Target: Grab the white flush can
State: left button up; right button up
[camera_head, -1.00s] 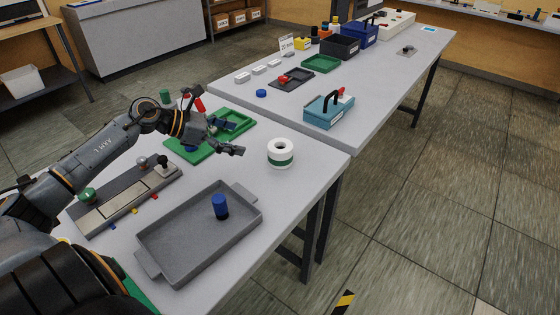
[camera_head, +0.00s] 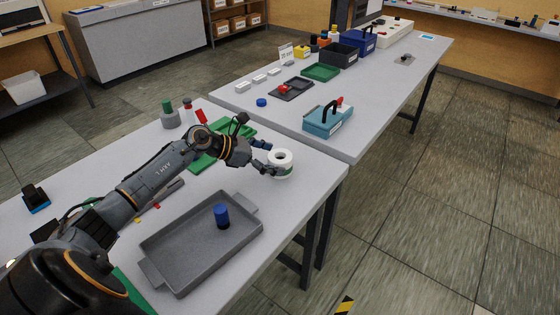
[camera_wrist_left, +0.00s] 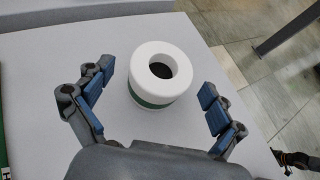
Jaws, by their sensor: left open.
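The white flush can (camera_head: 281,157) is a short white cylinder with a green band and a dark round opening in its top. It stands upright near the right edge of the near table, and in the left wrist view the can (camera_wrist_left: 160,62) sits between my fingers. My left gripper (camera_head: 268,166) is open at the can's left side in the head view. In the left wrist view my left gripper (camera_wrist_left: 157,92) has blue-padded fingers apart on either side of the can, with gaps showing.
A grey tray (camera_head: 180,258) holding a blue-topped cylinder (camera_head: 221,215) lies in front of the arm. A green tray (camera_head: 205,160) is partly hidden behind the arm. A teal box with a black handle (camera_head: 328,120) stands on the table behind. Bare tabletop surrounds the can.

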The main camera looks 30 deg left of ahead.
pick_arm(q)
jog(key=x, duration=0.2)
jog(key=shift+w+d, duration=0.15)
jog(key=shift+w, duration=0.05)
jog(key=shift+s, duration=0.1)
jog(key=c, duration=1.4)
jog(key=shift+c, duration=0.8)
jog(key=shift+r, duration=0.1)
